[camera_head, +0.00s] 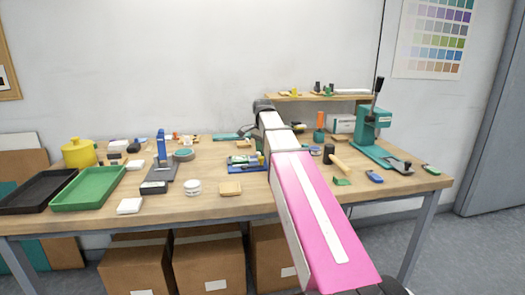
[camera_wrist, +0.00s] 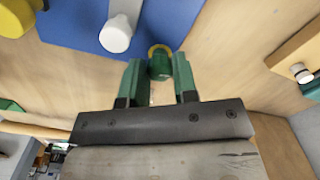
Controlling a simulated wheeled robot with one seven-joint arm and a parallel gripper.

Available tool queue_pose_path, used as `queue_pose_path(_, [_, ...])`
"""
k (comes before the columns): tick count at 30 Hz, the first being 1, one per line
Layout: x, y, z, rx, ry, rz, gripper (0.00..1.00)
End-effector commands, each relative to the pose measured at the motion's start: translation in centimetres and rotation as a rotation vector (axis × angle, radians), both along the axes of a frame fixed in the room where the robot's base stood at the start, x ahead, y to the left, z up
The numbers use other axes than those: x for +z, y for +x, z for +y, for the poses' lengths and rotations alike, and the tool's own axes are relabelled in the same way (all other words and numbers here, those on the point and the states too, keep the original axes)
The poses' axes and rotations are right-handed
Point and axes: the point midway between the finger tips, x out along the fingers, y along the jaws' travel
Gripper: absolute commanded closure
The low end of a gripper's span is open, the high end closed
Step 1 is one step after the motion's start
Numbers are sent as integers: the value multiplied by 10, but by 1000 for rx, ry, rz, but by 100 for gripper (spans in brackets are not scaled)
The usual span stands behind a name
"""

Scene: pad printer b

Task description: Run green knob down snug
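The green knob (camera_wrist: 159,66) shows in the wrist view, with a yellow ring at its far side. It sits between the tips of the two green fingers of my gripper (camera_wrist: 159,72), beside the edge of a blue plate (camera_wrist: 75,27). I cannot make out the knob there.
A white-grey cylinder (camera_wrist: 116,34) stands close to the left finger. The wooden table (camera_head: 220,205) holds a green tray (camera_head: 90,188), a black tray (camera_head: 35,190), a blue-based fixture (camera_head: 246,168) and a teal press (camera_head: 372,130). A wooden shelf (camera_head: 318,97) stands at the back.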

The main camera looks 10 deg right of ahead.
Motion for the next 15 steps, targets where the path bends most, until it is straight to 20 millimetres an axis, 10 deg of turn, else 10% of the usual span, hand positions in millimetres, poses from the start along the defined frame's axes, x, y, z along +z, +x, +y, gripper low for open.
queue_pose_path(6, [0,0,0,-102,0,0,89])
queue_pose_path(8, [0,0,0,-102,0,0,62])
queue_pose_path(15, [0,0,0,-101,0,0,62])
